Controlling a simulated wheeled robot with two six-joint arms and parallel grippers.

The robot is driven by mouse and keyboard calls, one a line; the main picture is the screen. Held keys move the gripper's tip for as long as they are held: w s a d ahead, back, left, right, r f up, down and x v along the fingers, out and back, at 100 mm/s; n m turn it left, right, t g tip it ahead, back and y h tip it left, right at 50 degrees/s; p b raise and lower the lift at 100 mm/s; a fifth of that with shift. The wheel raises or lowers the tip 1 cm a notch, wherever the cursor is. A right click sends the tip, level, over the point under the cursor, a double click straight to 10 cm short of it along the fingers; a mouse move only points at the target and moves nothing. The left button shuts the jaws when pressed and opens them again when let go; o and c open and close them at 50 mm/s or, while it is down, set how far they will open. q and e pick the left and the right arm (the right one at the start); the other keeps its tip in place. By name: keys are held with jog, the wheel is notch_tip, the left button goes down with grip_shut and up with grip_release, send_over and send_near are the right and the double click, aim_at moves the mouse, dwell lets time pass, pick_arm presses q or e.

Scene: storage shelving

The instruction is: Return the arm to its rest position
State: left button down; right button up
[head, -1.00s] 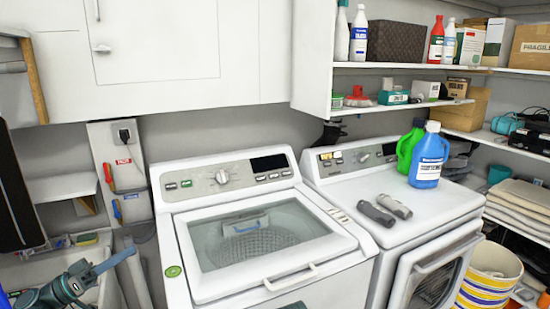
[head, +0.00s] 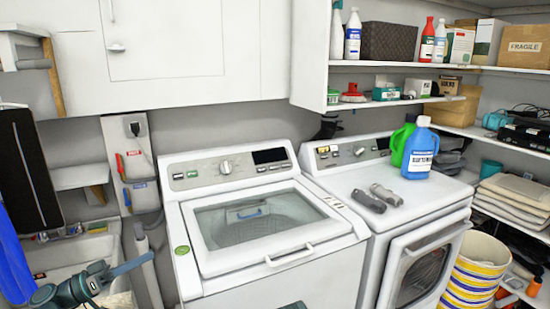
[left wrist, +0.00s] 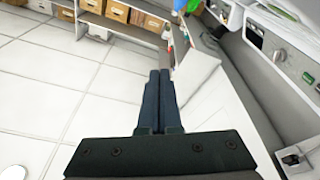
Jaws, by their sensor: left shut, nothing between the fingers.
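My left gripper (head: 147,260) shows at the lower left of the head view, on a dark teal arm. Its narrow fingers point right and slightly up, in front of the sink area and left of the washer (head: 300,262). In the left wrist view, the left gripper (left wrist: 160,73) has its two dark fingers together, with nothing between them. Tiled floor and the appliance side lie beyond the fingers.
A dryer (head: 440,212) stands right of the washer, with blue (head: 420,155) and green (head: 398,146) bottles on top. A striped bucket (head: 477,270) stands at the right. A sink (head: 75,250) is at the left. The wrist view shows open floor (left wrist: 60,85).

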pick_arm(q)
jog(key=s+d+f+n+g+y+b, duration=0.1)
jog(key=s+d+f+g+y+b, duration=0.3)
jog(key=d+f, duration=0.65)
jog(key=w+d+f+g+y, duration=0.15)
jog(key=d+f+g, duration=0.35)
jog(key=d+f, duration=0.55)
jog(key=s+d+f+n+g+y+b, duration=0.1)
jog(key=s+d+f+y+b, duration=0.2)
jog(key=s+f+y, duration=0.4)
jog(key=s+d+f+n+g+y+b, duration=0.1)
jog(key=s+d+f+y+b, duration=0.15)
jog(key=f+y, duration=0.45)
notch_tip(320, 180, up, 16)
jog(key=p, duration=1.7)
jog(key=shift+s+r+t+h+p, duration=0.25)
jog(key=shift+s+t+h+p, duration=0.05)
jog(key=shift+s+h+p, duration=0.05)
jog(key=shift+a, duration=0.1)
